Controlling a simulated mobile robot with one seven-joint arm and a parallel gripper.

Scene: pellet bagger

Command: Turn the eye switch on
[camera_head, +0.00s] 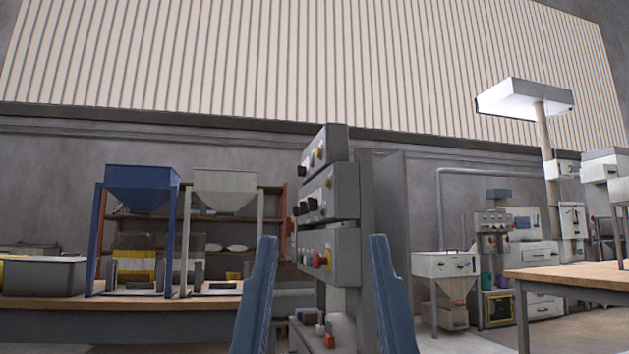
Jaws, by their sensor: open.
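A grey control column stands in the middle, with stacked switch boxes. The middle box (330,192) has several dark knobs. The lower box (333,250) has a red button and a yellow part beside it. I cannot tell which control is the eye switch; labels are too small to read. My gripper (318,238) shows as two blue fingers at the bottom centre. It is open and empty, its fingers apart on either side of the column in the picture. No contact with a switch shows.
A wooden bench (130,303) at left holds a blue hopper stand (141,180), a pale hopper stand (222,185) and a grey bin (45,277). Small controls (318,330) sit low between the fingers. A wooden table (575,275) stands at right.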

